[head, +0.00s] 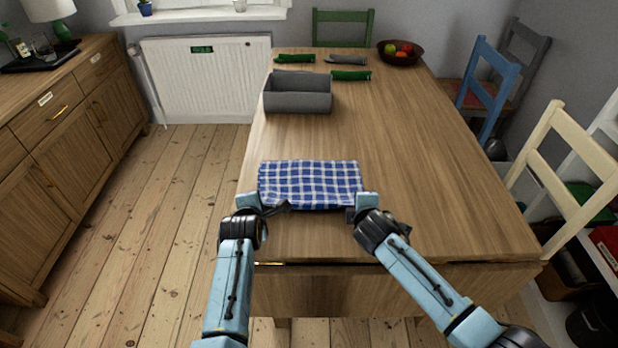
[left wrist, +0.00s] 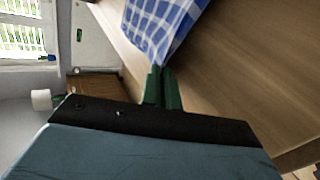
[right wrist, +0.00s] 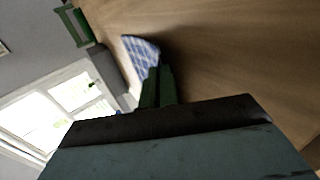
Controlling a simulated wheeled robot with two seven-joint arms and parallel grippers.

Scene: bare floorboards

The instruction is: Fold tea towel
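The blue and white checked tea towel (head: 308,182) lies near the front of the wooden table, its near edge between my two grippers. My left gripper (head: 279,207) is at the near left corner. In the left wrist view its green fingers (left wrist: 159,72) are close together on the corner of the towel (left wrist: 160,25). My right gripper (head: 354,211) is at the near right corner. In the right wrist view its fingers (right wrist: 160,72) are close together at the edge of the towel (right wrist: 141,52). The fingertips hide the pinched cloth.
A grey open box (head: 298,104) stands on the table (head: 420,170) beyond the towel. Dark green rolled items (head: 350,76) and a fruit bowl (head: 400,58) lie at the far end. The table is clear right of the towel. Chairs (head: 565,165) stand along the right side.

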